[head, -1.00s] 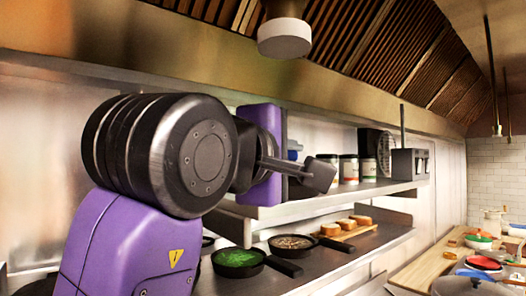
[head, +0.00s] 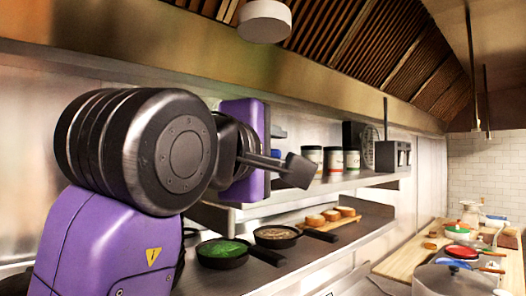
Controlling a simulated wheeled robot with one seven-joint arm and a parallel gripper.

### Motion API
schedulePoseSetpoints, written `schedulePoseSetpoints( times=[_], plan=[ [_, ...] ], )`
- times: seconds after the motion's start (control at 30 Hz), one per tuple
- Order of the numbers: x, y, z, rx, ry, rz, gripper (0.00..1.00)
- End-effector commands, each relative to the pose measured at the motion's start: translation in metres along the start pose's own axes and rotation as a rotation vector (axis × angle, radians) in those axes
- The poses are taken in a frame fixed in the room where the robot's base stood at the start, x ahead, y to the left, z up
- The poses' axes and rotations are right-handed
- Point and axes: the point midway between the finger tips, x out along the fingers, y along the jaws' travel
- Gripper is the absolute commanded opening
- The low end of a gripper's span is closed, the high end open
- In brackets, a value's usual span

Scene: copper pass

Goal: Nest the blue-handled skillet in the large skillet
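My gripper (head: 298,170) shows only in part, in front of the upper shelf at the middle. One dark finger-like end is visible, and I cannot tell whether it is open. A black skillet with green food (head: 222,251) and a black skillet with brown food (head: 277,235) sit on the lower shelf, their dark handles pointing right. On the right counter, a red round item (head: 461,252) has a small blue part (head: 454,265) near it. I cannot tell whether that is a blue-handled skillet. No large skillet can be clearly made out.
Bread pieces on a board (head: 330,217) lie behind the skillets. Several canisters (head: 333,160) stand on the upper shelf (head: 345,179), above the lower shelf. A large pot (head: 452,281) stands at the lower right, by a wooden worktop (head: 405,262) with clutter at its far end.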

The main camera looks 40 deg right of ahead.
Motion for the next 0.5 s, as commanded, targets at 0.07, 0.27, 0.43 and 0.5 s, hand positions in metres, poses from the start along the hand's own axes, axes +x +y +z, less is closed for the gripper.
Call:
schedulePoseSetpoints(
  times=[0.07,0.27,0.43,0.5],
  plan=[
    [-0.005,-0.001,-0.001,0.000,0.002,0.002,0.40],
    [-0.035,-0.002,-0.001,0.001,0.004,0.004,0.40],
    [-0.061,-0.001,0.000,0.003,0.003,0.004,0.40],
    [-0.069,0.000,-0.001,0.002,0.003,0.006,0.40]
  ],
)
